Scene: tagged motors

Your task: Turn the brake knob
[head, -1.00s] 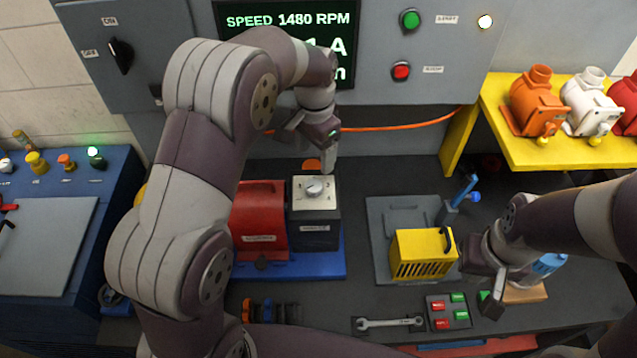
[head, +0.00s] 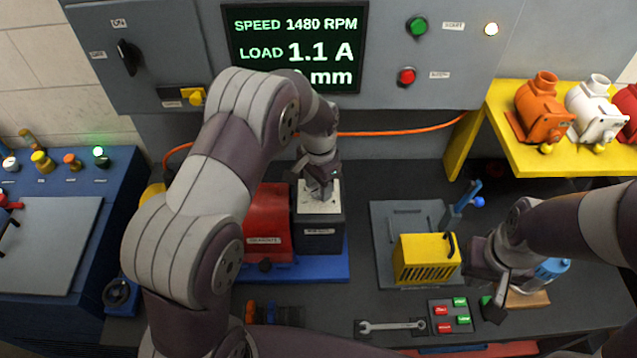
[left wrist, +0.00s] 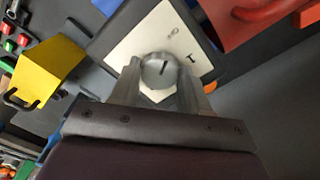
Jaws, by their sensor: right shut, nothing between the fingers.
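The brake knob (left wrist: 158,70), a round grey dial with a dark pointer line, sits on the pale top plate (left wrist: 182,38) of a dark box. In the head view this is the black brake box (head: 319,233), and my gripper hides the knob. My left gripper (head: 322,196) points down at the plate. In the left wrist view its two fingers (left wrist: 158,82) stand on either side of the knob, apparently open; contact is hard to judge. My right gripper (head: 492,306) is shut and empty, low over the bench beside the button pad.
A red machine block (head: 268,225) stands left of the brake box on a blue base (head: 300,272). A yellow slotted cover (head: 424,260) lies to the right on a grey plate (head: 388,225). A wrench (head: 392,326) and a button pad (head: 452,316) lie in front.

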